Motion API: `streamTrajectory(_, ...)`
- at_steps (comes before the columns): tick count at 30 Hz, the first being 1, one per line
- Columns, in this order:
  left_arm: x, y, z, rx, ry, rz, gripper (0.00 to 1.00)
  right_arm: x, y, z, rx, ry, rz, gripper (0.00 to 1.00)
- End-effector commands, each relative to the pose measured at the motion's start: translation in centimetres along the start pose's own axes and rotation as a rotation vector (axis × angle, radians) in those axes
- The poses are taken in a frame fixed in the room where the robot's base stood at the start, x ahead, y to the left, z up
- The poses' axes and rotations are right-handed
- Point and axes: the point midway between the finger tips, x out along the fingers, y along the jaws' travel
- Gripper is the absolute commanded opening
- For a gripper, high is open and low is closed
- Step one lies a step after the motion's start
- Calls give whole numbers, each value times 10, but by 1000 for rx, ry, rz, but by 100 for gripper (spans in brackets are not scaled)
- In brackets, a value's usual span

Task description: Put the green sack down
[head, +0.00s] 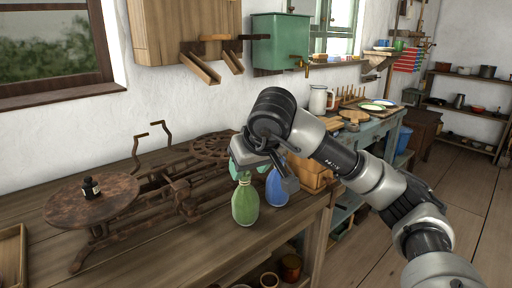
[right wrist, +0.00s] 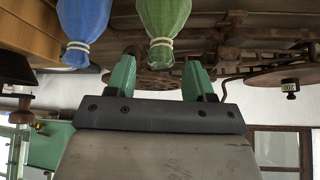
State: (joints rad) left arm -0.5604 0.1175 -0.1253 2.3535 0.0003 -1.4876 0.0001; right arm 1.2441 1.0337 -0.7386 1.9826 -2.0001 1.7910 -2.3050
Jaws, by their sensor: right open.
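The green sack (head: 245,204) stands upright on the wooden table, near its front edge. Its neck is tied with a pale cord. My right gripper (head: 263,174) is just above and beside its top, with its fingers apart. In the right wrist view, which is upside down, the green sack (right wrist: 164,22) has its tied neck in line with the gap between the green fingertips (right wrist: 159,68). Neither finger visibly presses on it. A blue sack (head: 277,188) stands close to its right; it also shows in the right wrist view (right wrist: 84,25). My left gripper is out of view.
A rusty balance scale (head: 180,187) with a small dark weight (head: 91,188) on its left pan fills the table behind and left. A wooden box (head: 312,172) stands right of the sacks. Bare tabletop (head: 170,255) lies left of the green sack.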

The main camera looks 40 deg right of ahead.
Motion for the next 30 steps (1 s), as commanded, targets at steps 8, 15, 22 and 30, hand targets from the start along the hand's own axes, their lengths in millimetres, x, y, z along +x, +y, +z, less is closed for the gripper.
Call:
streamTrajectory(8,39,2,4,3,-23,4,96,-62,0,-2,0,3,0,53)
streamTrajectory(15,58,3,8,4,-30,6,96,-86,0,-1,0,2,-1,53)
streamTrajectory(22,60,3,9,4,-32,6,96,-87,0,0,1,0,0,53)
streamTrajectory(30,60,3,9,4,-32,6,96,-87,0,0,0,0,0,53)
